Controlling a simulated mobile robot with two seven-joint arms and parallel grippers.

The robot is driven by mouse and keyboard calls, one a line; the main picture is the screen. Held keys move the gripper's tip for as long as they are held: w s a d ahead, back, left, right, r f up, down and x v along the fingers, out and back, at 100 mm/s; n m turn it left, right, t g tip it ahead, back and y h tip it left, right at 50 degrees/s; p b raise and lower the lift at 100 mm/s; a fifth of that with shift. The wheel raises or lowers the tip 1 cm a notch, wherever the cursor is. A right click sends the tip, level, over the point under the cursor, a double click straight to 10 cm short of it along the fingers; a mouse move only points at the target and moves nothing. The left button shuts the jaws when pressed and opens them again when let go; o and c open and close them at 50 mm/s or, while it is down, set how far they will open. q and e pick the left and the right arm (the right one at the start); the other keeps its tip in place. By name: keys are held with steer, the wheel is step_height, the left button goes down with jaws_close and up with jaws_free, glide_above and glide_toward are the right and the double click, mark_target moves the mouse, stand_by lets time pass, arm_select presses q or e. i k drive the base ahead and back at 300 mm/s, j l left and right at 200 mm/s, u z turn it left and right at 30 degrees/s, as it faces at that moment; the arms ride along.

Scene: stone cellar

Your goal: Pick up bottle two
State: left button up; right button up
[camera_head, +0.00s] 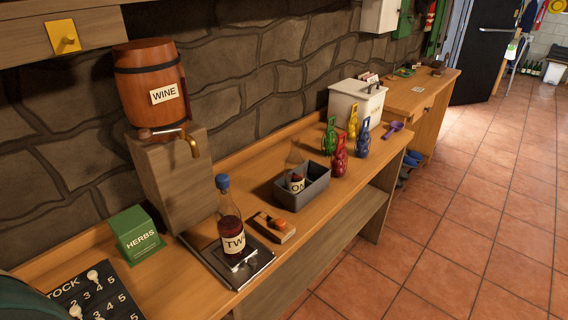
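A dark bottle (230,228) with a blue cap and a white label reading "TW" stands upright on a flat black and metal plate (256,270) at the front edge of the wooden counter. The rest of its label is turned out of sight. A second bottle (295,172), with clear glass and a label starting "ON", stands in a grey open bin (310,191) to the right. Neither of my grippers shows in the head view.
A wine barrel (147,87) with a brass tap sits on a wooden block behind the bottle. A green herbs box (136,235) and a stock board (94,294) are left. Coloured bottles (338,160) stand beyond the bin.

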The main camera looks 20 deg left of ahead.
mark_target(229, 222)
steer(key=i+l, duration=0.5)
steer(key=i, duration=0.15)
steer(key=i+l+u, duration=0.1)
steer(key=u, duration=0.3)
steer(key=i+l+u, duration=0.1)
steer(key=u, duration=0.3)
steer(key=i+l+u, duration=0.1)
steer(key=l+u, duration=0.15)
steer(key=u, duration=0.65)
